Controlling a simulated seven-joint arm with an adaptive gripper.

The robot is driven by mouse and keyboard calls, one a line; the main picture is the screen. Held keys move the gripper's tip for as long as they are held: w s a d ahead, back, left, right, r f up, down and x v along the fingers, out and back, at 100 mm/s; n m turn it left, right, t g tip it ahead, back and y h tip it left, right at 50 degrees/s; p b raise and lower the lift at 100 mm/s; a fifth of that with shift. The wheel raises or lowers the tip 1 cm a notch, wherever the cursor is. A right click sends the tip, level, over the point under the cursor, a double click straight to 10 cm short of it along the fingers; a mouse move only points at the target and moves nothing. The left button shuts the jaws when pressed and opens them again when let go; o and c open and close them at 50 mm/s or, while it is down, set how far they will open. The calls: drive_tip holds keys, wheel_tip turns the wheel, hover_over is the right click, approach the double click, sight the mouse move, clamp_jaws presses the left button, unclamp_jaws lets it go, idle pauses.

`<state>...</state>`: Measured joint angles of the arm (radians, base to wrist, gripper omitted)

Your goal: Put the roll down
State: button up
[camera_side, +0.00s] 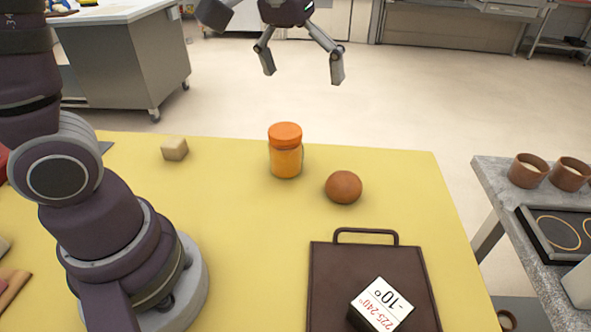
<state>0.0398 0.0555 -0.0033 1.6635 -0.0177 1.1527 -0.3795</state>
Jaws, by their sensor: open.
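The roll (343,187) is a round brown bun resting on the yellow table (230,220). It sits right of an orange-lidded jar, with a small gap between them, and behind a dark brown board. My gripper (303,78) is raised above the far side of the table, higher in the picture than the roll. Its two fingers are spread wide with nothing between them. It is apart from the roll.
The orange jar (286,160) stands upright beside the roll. A beige cube (175,149) lies at the back left. The brown board (330,278) with a handle carries a white-and-black block (381,306). A side counter (489,176) with brown bowls stands right.

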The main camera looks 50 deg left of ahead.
drive_tip(key=s+a+f+m+t, duration=0.1)
drive_tip(key=s+m, duration=0.3)
drive_tip(key=s, duration=0.6)
drive_tip(key=shift+s+f+t, duration=0.4)
drive_tip(key=shift+f+t, duration=0.35)
drive_tip(key=shift+t, duration=0.05)
